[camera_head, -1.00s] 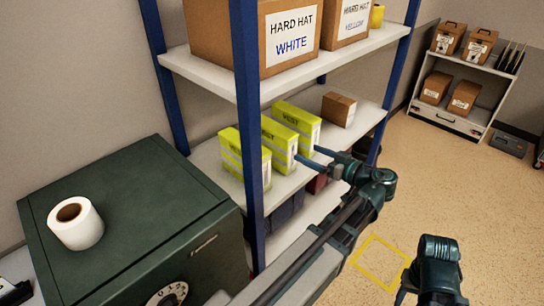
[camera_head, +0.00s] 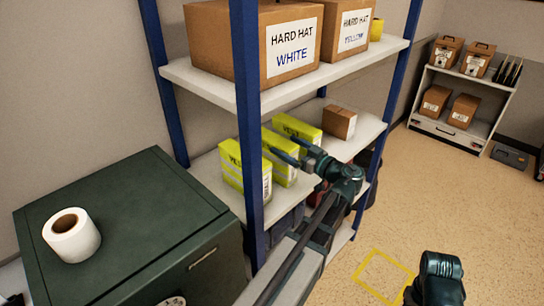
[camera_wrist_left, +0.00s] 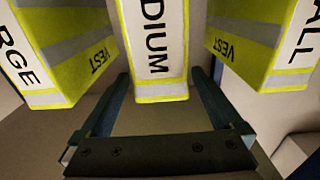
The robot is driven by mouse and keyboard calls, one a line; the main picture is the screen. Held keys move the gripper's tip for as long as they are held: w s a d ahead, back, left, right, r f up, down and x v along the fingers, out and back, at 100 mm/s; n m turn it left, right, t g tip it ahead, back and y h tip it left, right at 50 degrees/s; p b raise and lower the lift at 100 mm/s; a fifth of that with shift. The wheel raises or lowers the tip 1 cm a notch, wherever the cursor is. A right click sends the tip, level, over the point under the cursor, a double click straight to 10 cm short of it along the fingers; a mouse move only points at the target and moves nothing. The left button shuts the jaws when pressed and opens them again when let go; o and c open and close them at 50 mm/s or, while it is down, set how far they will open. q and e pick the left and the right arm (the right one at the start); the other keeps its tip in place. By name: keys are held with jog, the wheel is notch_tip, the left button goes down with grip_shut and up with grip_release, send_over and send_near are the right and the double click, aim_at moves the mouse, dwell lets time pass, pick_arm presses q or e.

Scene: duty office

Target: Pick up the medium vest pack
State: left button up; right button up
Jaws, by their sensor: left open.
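Three yellow vest packs stand in a row on the shelf. The medium vest pack (camera_head: 278,172) is the middle one; its label face shows "DIUM" in the left wrist view (camera_wrist_left: 157,40). My left gripper (camera_head: 286,150) is open in front of the medium pack. In the left wrist view its fingers (camera_wrist_left: 158,78) lie to either side of the medium pack's lower end, with visible gaps. My right gripper is out of view; only part of that arm shows.
A blue shelf post (camera_head: 248,130) stands close to the left of my left arm. An upper shelf (camera_head: 215,85) with hard hat boxes (camera_head: 290,45) hangs above the packs. A small brown box (camera_head: 339,122) sits to their right. A green safe (camera_head: 120,215) stands at left.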

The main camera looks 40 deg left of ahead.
aim_at(276, 139)
pick_arm(q)
jog(key=shift+w+a, duration=0.15)
jog(key=shift+a, duration=2.5)
grip_shut()
